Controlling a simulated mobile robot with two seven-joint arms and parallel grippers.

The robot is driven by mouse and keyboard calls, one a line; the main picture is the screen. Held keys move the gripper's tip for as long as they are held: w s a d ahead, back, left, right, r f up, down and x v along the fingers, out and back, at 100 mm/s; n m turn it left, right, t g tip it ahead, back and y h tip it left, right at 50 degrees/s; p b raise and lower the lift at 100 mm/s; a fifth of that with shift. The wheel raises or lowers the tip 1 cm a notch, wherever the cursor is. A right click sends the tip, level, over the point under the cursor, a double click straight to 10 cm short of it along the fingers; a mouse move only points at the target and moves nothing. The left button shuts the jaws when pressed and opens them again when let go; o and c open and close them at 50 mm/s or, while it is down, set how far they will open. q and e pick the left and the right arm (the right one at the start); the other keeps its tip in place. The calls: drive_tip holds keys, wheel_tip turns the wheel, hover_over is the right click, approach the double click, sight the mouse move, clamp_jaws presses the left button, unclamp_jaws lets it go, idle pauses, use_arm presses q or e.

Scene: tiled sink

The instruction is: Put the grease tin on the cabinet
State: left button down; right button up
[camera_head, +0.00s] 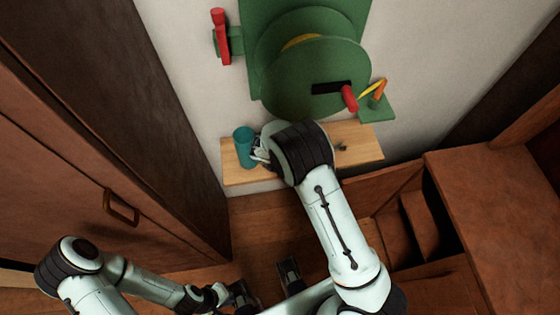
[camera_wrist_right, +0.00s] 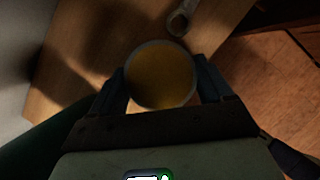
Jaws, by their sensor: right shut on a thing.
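The grease tin (camera_wrist_right: 161,78) shows in the right wrist view from above, a round tin with a pale rim and brownish-yellow contents. My right gripper (camera_wrist_right: 161,88) is shut on it, one finger on each side, over the wooden wall shelf (camera_head: 232,174). I cannot tell whether the tin touches the shelf. In the head view, my right wrist hides the tin and fingertips. A wooden cabinet (camera_head: 500,205) with a flat top stands at the right. My left gripper (camera_head: 264,284) is open and empty, low in the head view.
A teal cup (camera_head: 245,148) stands on the shelf's left end. A small object (camera_head: 342,147) lies farther right; it also shows in the wrist view (camera_wrist_right: 181,20). A green wheel machine (camera_head: 310,75) hangs above. A tall cabinet (camera_head: 60,190) stands left. Open compartments (camera_head: 425,225) lie right.

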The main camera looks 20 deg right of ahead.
drive_tip(key=shift+f, duration=0.2)
drive_tip(key=shift+f, duration=0.1)
drive_tip(key=shift+f, duration=0.15)
drive_tip(key=o, duration=1.2)
drive_tip(key=shift+o, duration=0.2)
